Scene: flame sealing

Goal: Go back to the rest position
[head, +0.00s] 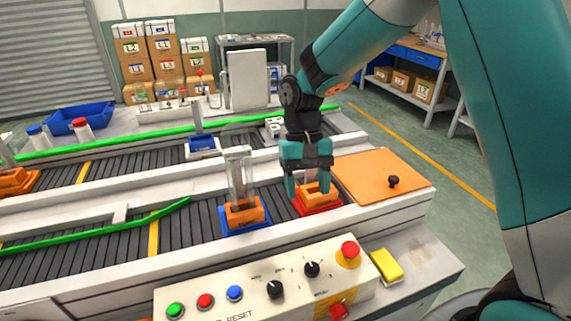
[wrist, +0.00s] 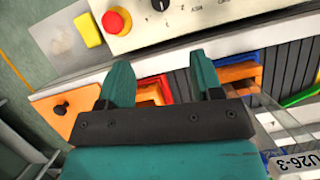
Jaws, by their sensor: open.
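My gripper (head: 308,186) is open and empty, fingers pointing down over the red tray (head: 322,209) with its orange holder (head: 315,196). In the wrist view my gripper (wrist: 160,70) has its two fingers spread apart, and the orange holder (wrist: 149,95) shows between them. I cannot tell whether the fingers touch the holder. To the left, a clear glass vessel (head: 240,172) stands upright in the orange holder of a blue tray (head: 232,229) on the conveyor. A clear vessel (wrist: 290,125) with a "U26-3" label also shows in the wrist view.
A control panel (head: 255,291) with buttons and knobs lies in front, with a red emergency button (head: 349,250). A yellow block (head: 386,265) is beside it. An orange plate (head: 375,172) with a black knob lies right. A blue bin (head: 80,118) and jars stand at back left.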

